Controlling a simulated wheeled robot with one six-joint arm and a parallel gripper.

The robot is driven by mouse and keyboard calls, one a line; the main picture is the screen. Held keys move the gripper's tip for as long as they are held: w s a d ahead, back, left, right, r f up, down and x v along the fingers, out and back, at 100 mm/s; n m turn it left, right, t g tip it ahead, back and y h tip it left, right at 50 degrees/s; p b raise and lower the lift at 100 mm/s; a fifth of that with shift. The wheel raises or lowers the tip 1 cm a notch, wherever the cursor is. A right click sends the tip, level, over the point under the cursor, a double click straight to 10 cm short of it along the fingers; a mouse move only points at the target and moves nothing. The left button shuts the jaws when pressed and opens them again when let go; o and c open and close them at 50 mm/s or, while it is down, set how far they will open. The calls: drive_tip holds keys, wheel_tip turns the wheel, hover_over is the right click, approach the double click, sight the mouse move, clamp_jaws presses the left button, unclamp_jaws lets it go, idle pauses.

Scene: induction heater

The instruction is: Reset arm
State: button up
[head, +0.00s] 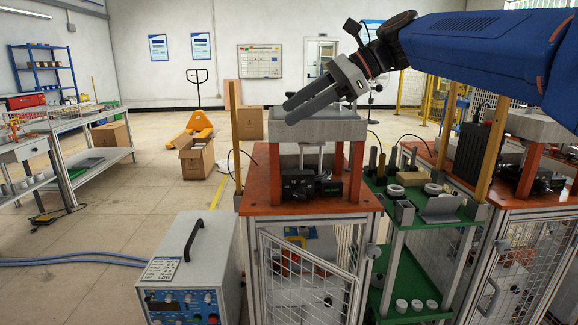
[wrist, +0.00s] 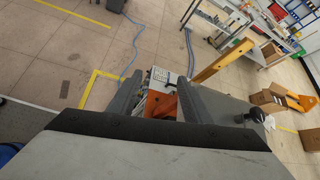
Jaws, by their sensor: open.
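My gripper (head: 290,106) reaches in from the right in the head view on my blue arm. Its fingers point left and downward, in front of or above the grey slab (head: 325,128) on the orange workstation (head: 262,196); I cannot tell if it touches. In the wrist view my gripper (wrist: 158,88) has its two fingers apart. I see nothing held between them. Through the gap the orange tabletop and part of the heater box (wrist: 162,77) show below.
A control box (head: 190,262) with a black handle stands at the front left. A green shelf (head: 405,232) with several white rings is right of the workstation. Wooden posts (head: 236,130) rise at the workstation.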

drive_tip(key=s+d+f+n+t+h, duration=0.1)
drive_tip(key=s+d+f+n+h, duration=0.2)
drive_tip(key=s+d+f+n, duration=0.2)
drive_tip(key=s+d+f+n+t+h, duration=0.1)
drive_tip(key=s+d+f+n+h, duration=0.3)
drive_tip(key=s+d+f, duration=0.8)
drive_tip(key=s+d+f+n+t+h, duration=0.1)
drive_tip(key=s+d+f+n+h, duration=0.3)
drive_tip(key=s+d+f, duration=0.5)
wheel_tip(320, 180, down, 12)
drive_tip(key=shift+d+r+n+t, duration=0.1)
drive_tip(key=shift+d+n+t, duration=0.35)
drive_tip(key=shift+n, duration=0.65)
